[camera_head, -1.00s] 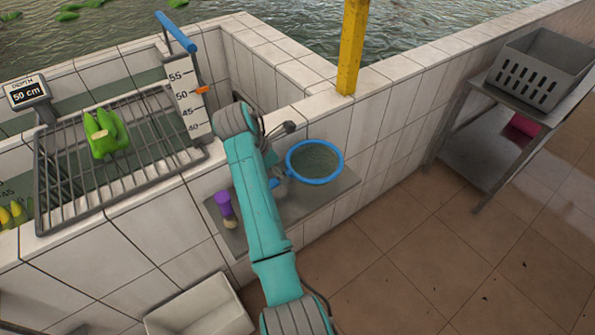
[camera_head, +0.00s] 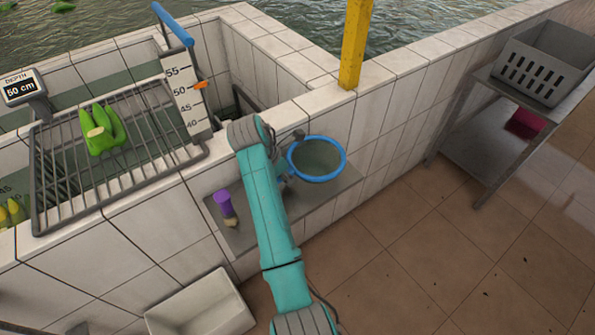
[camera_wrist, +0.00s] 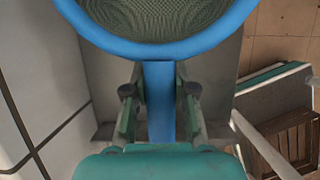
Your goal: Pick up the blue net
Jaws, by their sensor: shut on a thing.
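The blue net has a round blue rim (camera_head: 343,169) with dark mesh inside, and shows above the grey ledge in the head view. In the wrist view its rim (camera_wrist: 160,48) fills the top, and its flat blue handle (camera_wrist: 160,100) runs down between my fingers. My gripper (camera_wrist: 160,92) is shut on the handle, one finger on each side. In the head view my arm hides most of the gripper and handle. I cannot tell whether the net still touches the ledge.
A wire rack (camera_head: 150,150) with a green bunch (camera_head: 102,130) is at the left. A white basin (camera_head: 200,310) sits below. A yellow post (camera_head: 354,45) rises behind. A grey crate (camera_head: 541,65) stands on a side table.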

